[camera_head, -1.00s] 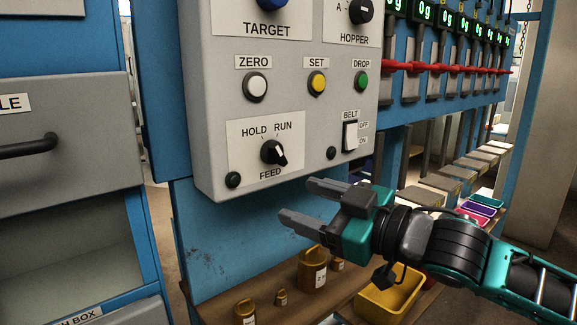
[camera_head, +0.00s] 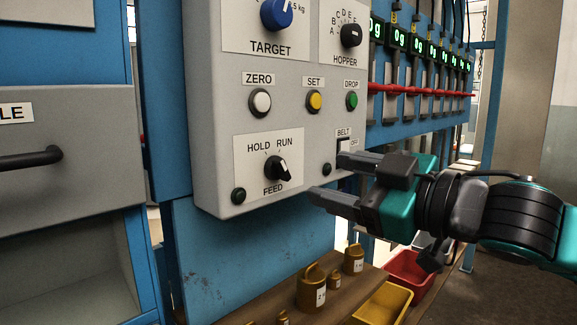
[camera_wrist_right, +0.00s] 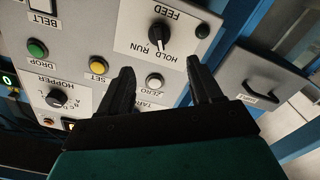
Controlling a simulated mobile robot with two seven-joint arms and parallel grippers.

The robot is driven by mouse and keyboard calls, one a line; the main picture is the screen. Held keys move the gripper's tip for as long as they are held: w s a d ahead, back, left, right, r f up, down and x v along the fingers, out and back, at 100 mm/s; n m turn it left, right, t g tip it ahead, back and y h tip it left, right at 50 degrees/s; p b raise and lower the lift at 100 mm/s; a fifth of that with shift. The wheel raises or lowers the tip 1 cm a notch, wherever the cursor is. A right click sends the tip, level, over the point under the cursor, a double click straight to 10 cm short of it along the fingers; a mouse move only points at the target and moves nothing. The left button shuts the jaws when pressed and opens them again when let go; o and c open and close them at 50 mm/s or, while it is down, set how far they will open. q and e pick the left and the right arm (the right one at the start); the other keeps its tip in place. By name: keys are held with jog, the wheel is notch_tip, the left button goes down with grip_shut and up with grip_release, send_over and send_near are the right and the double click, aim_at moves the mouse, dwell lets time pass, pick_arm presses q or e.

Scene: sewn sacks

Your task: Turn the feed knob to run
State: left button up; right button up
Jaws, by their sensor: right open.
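The black feed knob (camera_head: 277,169) with a white mark is on a white label plate (camera_head: 245,176), low on the grey control panel (camera_head: 215,120). HOLD and RUN are printed above it and FEED below. I cannot tell surely which word its mark points to. My right gripper (camera_head: 318,178) is open and empty, to the right of the knob and apart from it. In the right wrist view the picture is upside down; the knob (camera_wrist_right: 159,37) appears beyond the gap between the open fingers (camera_wrist_right: 160,66). My left gripper is not in view.
The belt switch (camera_head: 345,150) is partly hidden behind my right gripper. White, yellow (camera_head: 315,101) and green buttons sit above. A shelf (camera_head: 330,307) below holds brass weights (camera_head: 312,290), a yellow bin (camera_head: 385,303) and a red bin (camera_head: 410,270). A grey drawer (camera_head: 70,150) is left.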

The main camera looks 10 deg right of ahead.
aim_at(284, 166)
jog(key=x, duration=0.8)
jog(key=shift+w+a, duration=0.5)
jog(key=shift+w, duration=0.2)
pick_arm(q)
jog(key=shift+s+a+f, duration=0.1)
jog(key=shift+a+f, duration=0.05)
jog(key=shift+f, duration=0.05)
pick_arm(e)
jog(key=c, duration=1)
